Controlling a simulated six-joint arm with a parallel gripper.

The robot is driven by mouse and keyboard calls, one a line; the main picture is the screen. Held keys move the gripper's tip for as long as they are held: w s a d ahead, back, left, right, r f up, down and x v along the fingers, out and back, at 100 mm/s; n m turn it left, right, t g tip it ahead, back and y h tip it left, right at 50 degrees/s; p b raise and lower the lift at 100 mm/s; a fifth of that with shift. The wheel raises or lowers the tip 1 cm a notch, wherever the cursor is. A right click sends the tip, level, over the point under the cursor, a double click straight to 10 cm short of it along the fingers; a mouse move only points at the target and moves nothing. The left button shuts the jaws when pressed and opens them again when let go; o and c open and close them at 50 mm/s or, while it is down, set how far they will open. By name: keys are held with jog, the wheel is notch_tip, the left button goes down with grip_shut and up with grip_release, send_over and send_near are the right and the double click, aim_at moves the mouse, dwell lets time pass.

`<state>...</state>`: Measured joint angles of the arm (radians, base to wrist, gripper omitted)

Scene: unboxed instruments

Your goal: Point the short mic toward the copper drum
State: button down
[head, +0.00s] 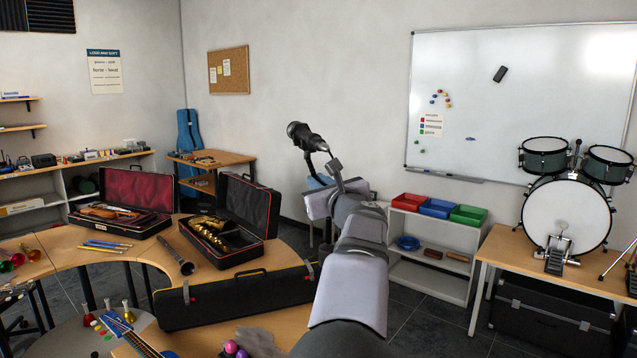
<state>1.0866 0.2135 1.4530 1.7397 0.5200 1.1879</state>
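A black microphone (306,137) with a rounded head shows at the upper end of my arm, near the picture's middle. It is tilted, with its head up and to the left. My gripper (330,162) is at the mic's lower right end and overlaps it in the picture. I cannot tell whether its fingers are closed on the mic or only beside it. A thin dark piece runs down from the mic, partly hidden by my gripper. I see no drum that is clearly copper. A drum set with a white-faced bass drum (567,215) and dark grey-green toms (544,155) stands at the right.
Open instrument cases hold a violin (112,213) and a brass saxophone (212,232) on the left table. A clarinet (174,255) and a long black case (232,299) lie nearby. A low shelf (432,268) carries red, blue and green bins. Floor shows between shelf and drum table.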

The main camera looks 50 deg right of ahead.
jog(key=shift+a+n+t+y+p, duration=0.15)
jog(key=shift+n+t+y+p, duration=0.15)
jog(key=shift+n+t+y, duration=0.15)
jog(key=a+n+y+p, duration=0.6)
jog(key=n+y+p, duration=0.5)
jog(key=y, duration=0.5)
jog(key=shift+r+y+p, duration=0.15)
jog(key=shift+y+p, duration=0.2)
jog(key=shift+p, duration=0.5)
jog(key=shift+s+a+n+y, duration=0.1)
jog(key=shift+a+n+y, duration=0.2)
jog(key=shift+y, duration=0.2)
jog(key=c, duration=1.8)
grip_release()
jog(key=shift+d, duration=0.1)
